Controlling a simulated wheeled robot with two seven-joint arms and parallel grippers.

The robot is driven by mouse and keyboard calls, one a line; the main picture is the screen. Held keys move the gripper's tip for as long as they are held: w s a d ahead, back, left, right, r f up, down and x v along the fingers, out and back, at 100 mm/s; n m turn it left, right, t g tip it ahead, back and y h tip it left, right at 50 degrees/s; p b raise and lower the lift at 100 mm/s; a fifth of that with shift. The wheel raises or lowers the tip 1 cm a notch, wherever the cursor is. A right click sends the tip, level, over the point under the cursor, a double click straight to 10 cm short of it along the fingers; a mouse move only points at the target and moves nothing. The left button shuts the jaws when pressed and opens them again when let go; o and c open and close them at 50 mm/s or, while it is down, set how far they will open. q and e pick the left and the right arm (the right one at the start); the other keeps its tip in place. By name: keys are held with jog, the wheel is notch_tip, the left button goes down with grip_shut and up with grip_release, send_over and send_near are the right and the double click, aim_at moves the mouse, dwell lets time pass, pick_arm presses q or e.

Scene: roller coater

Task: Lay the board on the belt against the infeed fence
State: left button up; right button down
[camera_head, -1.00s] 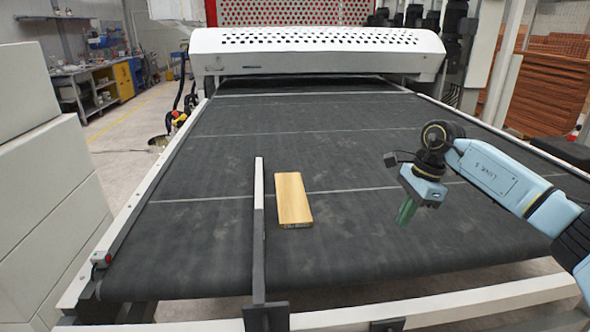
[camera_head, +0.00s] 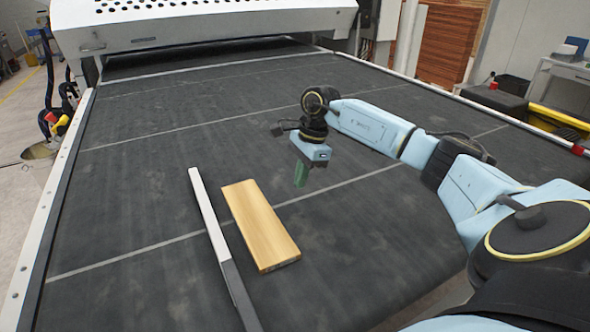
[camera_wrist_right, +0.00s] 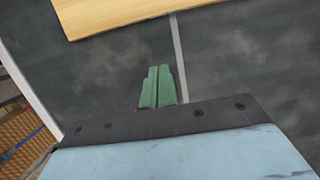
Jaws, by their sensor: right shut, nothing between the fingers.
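The wooden board (camera_head: 262,224) lies flat on the dark belt (camera_head: 370,238), just right of the infeed fence (camera_head: 217,240). A narrow strip of belt shows between the board and the fence, and the two run roughly parallel. My right gripper (camera_head: 300,178) is above the belt, to the right of the board's far end and apart from it. Its green fingers (camera_wrist_right: 158,84) are shut together with nothing between them. In the right wrist view part of the board (camera_wrist_right: 120,12) shows at the top edge. My left gripper is out of view.
The white machine hood (camera_head: 200,22) stands across the belt's far end. A white side rail (camera_head: 45,215) edges the belt at left. The belt around the board is otherwise clear. Stacked brown boards (camera_head: 450,40) stand beyond the right side.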

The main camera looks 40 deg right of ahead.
aim_at(258, 216)
jog(key=x, duration=0.6)
jog(key=shift+w+a, duration=0.1)
jog(key=a, duration=0.1)
jog(key=w+a+p, duration=0.1)
jog(key=a, duration=0.1)
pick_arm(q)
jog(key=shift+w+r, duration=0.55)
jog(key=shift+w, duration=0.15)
pick_arm(e)
jog(key=shift+w+a, duration=0.15)
jog(key=shift+a, duration=0.25)
jog(key=shift+a, duration=0.1)
jog(key=a, duration=0.1)
jog(key=w+a, duration=0.1)
jog(key=a, duration=0.2)
jog(key=shift+w+a+b, duration=0.35)
jog(key=shift+a+b, duration=0.05)
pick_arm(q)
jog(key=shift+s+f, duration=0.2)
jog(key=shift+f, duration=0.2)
pick_arm(e)
jog(key=shift+a, duration=0.1)
jog(key=shift+a, duration=0.1)
